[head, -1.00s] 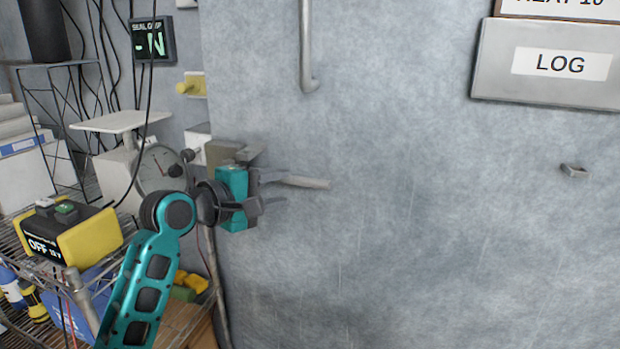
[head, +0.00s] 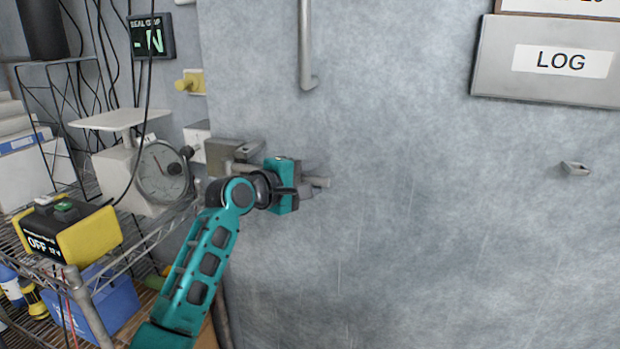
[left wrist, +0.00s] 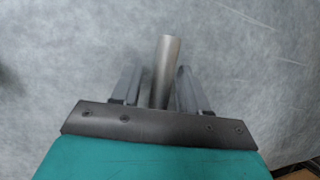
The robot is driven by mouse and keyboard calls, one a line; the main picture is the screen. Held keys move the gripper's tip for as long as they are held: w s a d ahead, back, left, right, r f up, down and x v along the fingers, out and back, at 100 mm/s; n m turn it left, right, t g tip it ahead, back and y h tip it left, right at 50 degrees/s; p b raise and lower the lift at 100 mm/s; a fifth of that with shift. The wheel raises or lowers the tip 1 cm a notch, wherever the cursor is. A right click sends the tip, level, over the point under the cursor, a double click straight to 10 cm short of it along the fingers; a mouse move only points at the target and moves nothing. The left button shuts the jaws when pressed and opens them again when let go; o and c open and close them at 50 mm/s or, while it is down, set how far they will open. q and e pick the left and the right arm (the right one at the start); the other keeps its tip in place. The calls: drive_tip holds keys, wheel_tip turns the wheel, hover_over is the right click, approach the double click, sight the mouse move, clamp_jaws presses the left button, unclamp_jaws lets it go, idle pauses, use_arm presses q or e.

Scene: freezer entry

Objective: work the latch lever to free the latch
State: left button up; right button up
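The latch lever is a grey rod (head: 320,182) that sticks out to the right from the grey latch block (head: 226,152) on the door panel. My left gripper (head: 305,191) is at the lever's outer part, and its body hides the lever's middle. In the left wrist view the lever (left wrist: 166,68) stands between the two fingers of my left gripper (left wrist: 160,88). A gap shows on each side of the rod, so the gripper is open around it and not clamped. My right gripper is in neither view.
A vertical handle (head: 306,45) is on the grey door (head: 430,230) above the lever. A LOG box (head: 545,85) and a small bracket (head: 575,168) are at the right. A wire shelf with a dial scale (head: 160,172) and a yellow-black box (head: 65,232) stands left.

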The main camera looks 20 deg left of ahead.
use_arm(q)
clamp_jaws()
idle(0.5)
